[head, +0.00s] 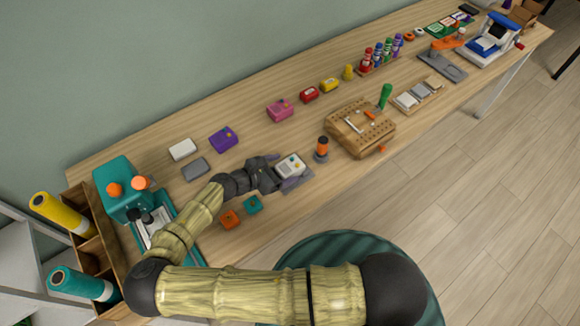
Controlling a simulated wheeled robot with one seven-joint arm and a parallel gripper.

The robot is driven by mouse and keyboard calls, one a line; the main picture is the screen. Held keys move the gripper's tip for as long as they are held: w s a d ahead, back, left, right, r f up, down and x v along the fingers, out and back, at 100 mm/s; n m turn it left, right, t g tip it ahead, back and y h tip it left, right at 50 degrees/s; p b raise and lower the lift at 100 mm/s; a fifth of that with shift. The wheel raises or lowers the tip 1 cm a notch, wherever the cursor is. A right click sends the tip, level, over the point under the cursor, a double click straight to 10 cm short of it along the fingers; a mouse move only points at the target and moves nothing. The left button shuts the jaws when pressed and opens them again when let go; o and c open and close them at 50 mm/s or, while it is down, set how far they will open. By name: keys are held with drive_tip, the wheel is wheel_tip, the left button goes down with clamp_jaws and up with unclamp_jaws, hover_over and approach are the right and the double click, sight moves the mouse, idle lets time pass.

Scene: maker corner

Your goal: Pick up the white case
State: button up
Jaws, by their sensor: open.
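A plain white case (182,149) lies on the wooden table in the head view, at the left, beside a purple case and a grey case. My gripper (283,169) is to the right of it, well apart, over the middle of the table. Its jaws are open, with one finger on each side of a white device (291,165) that has a grey face and a small orange spot. The device is at a flat grey base (299,184). I cannot tell whether the fingers touch the device. The gripper partly hides the device's left side.
A grey case (195,169) and a purple case (223,139) lie near the white case. An orange-topped post (322,149) and a wooden pegboard (345,136) stand right of my gripper. Orange (229,219) and teal (253,204) blocks lie in front. A teal machine (118,182) stands left.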

sight(286, 168)
drive_tip(key=shift+x, duration=1)
drive_tip(key=c, duration=1.1)
wheel_tip(286, 168, up, 10)
drive_tip(key=shift+b, duration=0.4)
